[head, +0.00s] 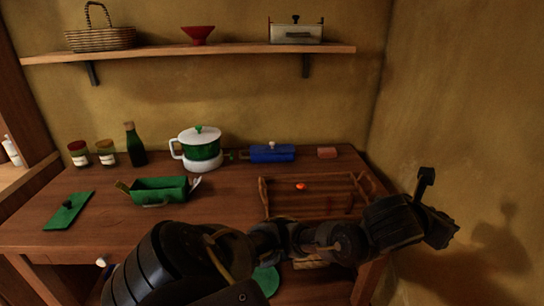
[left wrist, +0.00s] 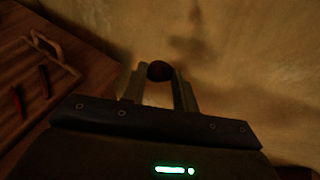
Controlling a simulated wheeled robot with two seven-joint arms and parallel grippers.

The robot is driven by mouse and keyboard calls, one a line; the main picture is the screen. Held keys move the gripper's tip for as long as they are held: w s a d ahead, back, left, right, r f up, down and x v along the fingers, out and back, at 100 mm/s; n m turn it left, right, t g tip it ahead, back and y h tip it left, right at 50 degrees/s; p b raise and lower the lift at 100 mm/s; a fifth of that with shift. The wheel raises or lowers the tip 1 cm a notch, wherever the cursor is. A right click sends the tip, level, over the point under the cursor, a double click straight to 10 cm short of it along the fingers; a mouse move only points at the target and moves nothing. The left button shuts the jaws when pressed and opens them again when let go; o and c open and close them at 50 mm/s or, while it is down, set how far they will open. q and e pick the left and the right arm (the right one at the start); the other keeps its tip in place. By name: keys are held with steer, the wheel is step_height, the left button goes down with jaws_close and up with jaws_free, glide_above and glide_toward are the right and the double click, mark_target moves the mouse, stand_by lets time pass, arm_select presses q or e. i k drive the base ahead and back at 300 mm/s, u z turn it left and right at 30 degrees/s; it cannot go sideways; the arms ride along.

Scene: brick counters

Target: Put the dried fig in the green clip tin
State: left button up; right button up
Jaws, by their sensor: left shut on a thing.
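The green clip tin (head: 160,190) stands open on the wooden counter, left of centre in the head view, with clips at its ends. A flat green lid (head: 68,211) lies to its left. My left gripper (head: 444,228) is off the counter's right end, near the wall and far from the tin. In the left wrist view it (left wrist: 160,78) is shut on a small dark round thing, which looks like the dried fig (left wrist: 159,70). I cannot make out the fig in the head view. My right gripper is not in view.
A wooden tray (head: 265,198) with a small red-orange thing (head: 300,186) lies between my left gripper and the tin. A green-and-white pot (head: 200,152), blue box (head: 272,154), bottle (head: 134,147) and jars (head: 106,153) line the back. A shelf (head: 190,51) hangs above.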

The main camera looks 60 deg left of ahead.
mark_target(153, 196)
steer(key=z, duration=0.6)
steer(key=k, duration=1.3)
steer(key=u, duration=2.3)
steer(key=i, duration=0.5)
